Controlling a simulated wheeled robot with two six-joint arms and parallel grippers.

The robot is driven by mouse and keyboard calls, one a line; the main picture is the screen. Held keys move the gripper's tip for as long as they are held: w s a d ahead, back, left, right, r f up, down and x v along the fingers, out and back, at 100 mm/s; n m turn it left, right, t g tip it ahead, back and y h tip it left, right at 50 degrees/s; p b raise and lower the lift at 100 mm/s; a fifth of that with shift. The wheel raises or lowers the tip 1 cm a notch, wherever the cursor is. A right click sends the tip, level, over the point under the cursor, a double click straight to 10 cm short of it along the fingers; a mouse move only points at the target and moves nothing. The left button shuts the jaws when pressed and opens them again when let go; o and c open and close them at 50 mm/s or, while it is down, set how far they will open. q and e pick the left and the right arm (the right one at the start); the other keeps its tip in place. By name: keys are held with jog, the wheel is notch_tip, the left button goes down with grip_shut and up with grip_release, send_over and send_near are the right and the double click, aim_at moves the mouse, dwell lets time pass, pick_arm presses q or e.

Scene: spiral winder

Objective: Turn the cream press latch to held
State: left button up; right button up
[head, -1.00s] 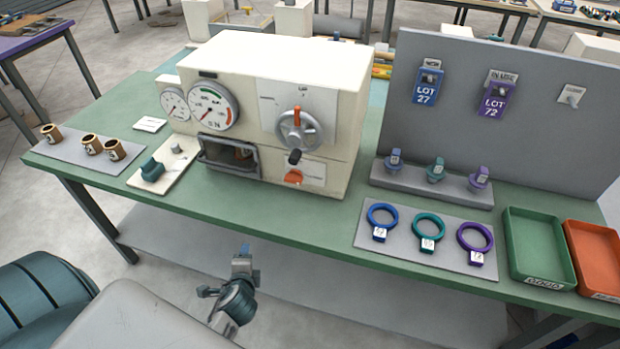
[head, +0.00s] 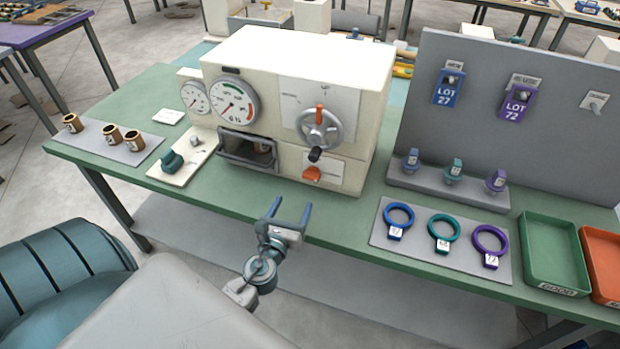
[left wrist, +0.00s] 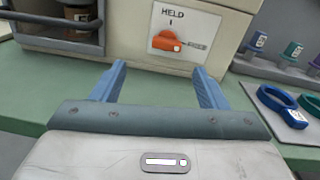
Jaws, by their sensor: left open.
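The cream press (head: 290,80) stands on the green bench. Its latch is an orange lever (head: 312,173) on a white plate low on the front face. In the left wrist view the orange latch (left wrist: 166,41) lies below the word HELD and its tick mark, with its arm pointing right, toward a small grey label, not up at the tick. My left gripper (head: 290,208) is open and empty, in front of the bench edge, below and left of the latch. Its blue fingers (left wrist: 158,70) point toward the press, apart from the latch. My right gripper is not in view.
A grey handwheel (head: 319,130) with a dark knob sits above the latch. An open window with a dark frame (head: 247,150) is to its left. A mat with several rings (head: 410,249) lies to the right. The bench strip before the latch is clear.

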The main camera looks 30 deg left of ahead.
aim_at(310, 178)
pick_arm(q)
jog(key=shift+w+d+m+h, duration=0.25)
jog(key=shift+m+h, duration=0.05)
jog(key=shift+m, duration=0.3)
jog(key=shift+w, duration=0.25)
jog(key=p+x, duration=0.2)
jog(key=x, duration=0.8)
jog(key=shift+w, duration=0.15)
jog(key=shift+r, duration=0.1)
jog(key=c, duration=1)
